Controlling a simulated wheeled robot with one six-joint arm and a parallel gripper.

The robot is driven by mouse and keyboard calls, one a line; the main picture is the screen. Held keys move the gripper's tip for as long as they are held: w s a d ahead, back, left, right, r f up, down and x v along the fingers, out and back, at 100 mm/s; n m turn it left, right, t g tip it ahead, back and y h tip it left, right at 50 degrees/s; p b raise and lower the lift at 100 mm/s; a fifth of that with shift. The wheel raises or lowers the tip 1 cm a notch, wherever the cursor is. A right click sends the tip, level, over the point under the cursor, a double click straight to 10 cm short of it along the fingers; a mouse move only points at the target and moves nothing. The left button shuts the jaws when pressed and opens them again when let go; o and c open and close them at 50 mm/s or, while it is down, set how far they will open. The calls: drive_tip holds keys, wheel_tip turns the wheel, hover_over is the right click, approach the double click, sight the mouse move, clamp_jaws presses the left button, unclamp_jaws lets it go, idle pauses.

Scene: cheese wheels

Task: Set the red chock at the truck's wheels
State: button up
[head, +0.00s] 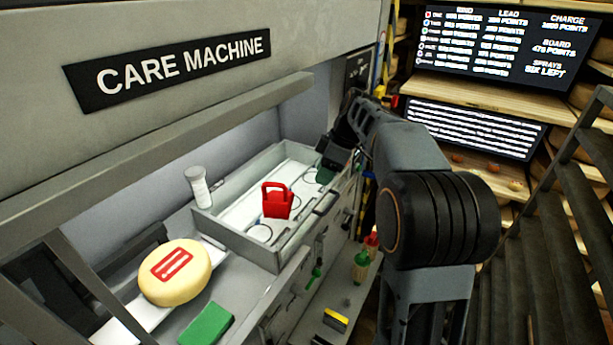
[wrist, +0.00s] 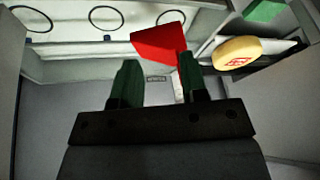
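The red chock (head: 277,203), with a handle on top, stands in the grey tray (head: 216,236) of the care machine. In the wrist view the chock (wrist: 158,44) appears beyond my fingertips. My gripper (wrist: 158,66) is open, with its two dark green fingers apart and nothing held between them. In the head view my gripper (head: 324,172) is over the tray's far right end, apart from the chock and partly hidden by my arm. I cannot make out a truck or its wheels in either view.
A pale cheese wheel with a red label (head: 176,273) lies left of the tray. A white cylinder (head: 199,187) stands at the tray's left corner. A green block (head: 205,325) lies in front. The machine's overhang (head: 170,135) limits room above.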

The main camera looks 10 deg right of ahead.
drive_tip(key=s+a+f+m+t+h, duration=0.1)
drive_tip(key=s+a+m+h, duration=0.1)
drive_tip(key=s+m, duration=0.5)
drive_tip(key=s, duration=0.4)
drive_tip(key=shift+s+f+t+h, duration=0.15)
drive_tip(key=shift+s+t+h, duration=0.15)
drive_tip(key=shift+s+h, duration=0.1)
drive_tip(key=shift+o, duration=0.3)
drive_tip(key=s+f+m+t+h, duration=0.1)
drive_tip(key=s+f+m+t, duration=0.1)
drive_tip(key=s+f+m, duration=0.3)
drive_tip(key=s+m, duration=0.1)
drive_tip(key=s, duration=0.2)
drive_tip(key=shift+s+a+f+h, duration=0.2)
drive_tip(key=shift+s+a+h, duration=0.15)
drive_tip(key=shift+s+h, duration=0.05)
drive_tip(key=shift+s+d+f, duration=0.15)
drive_tip(key=shift+s+f, duration=0.05)
drive_tip(key=shift+f, duration=0.05)
